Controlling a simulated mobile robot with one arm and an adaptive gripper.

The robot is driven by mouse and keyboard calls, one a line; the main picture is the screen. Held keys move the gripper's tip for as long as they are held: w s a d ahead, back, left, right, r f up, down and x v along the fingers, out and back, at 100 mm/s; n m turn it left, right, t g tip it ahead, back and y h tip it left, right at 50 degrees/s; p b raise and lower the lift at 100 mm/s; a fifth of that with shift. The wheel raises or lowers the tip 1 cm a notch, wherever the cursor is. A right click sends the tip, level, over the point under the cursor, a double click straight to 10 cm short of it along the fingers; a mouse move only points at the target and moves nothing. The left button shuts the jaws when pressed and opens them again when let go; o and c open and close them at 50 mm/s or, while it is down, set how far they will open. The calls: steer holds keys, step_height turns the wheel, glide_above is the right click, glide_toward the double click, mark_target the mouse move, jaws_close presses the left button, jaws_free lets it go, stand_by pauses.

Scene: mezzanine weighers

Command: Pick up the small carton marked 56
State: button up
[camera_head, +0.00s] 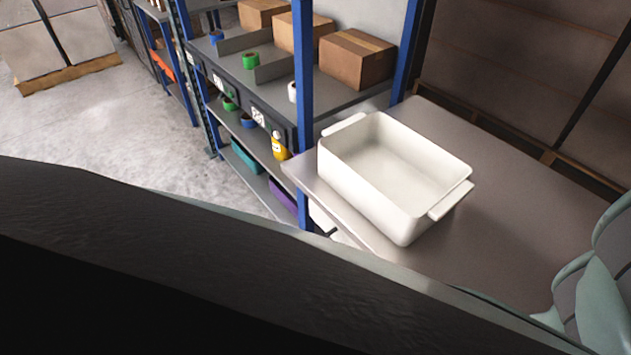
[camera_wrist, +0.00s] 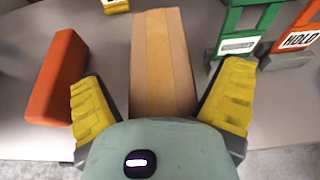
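A small brown carton (camera_wrist: 163,50) with a lighter tape strip along its top lies in the middle of the wrist view. No number can be read on the faces that show, so I cannot confirm the 56. My gripper (camera_wrist: 160,82) is open, with one yellow-padded finger on each side of the carton's near part. A gap shows on the left; the right finger is close to the carton, and I cannot tell whether it touches. The carton's near end is hidden behind my gripper's body. I cannot make out this carton or my fingertips in the head view.
In the wrist view, an orange-red block (camera_wrist: 55,78) stands left of the carton, and a green frame (camera_wrist: 238,28) and an orange sign reading HOLD (camera_wrist: 298,40) are right. In the head view, an empty white tote (camera_head: 345,172) sits on a grey table (camera_head: 510,215) beside shelves with larger cartons (camera_head: 355,58).

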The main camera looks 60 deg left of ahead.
steer(key=c, duration=1.2)
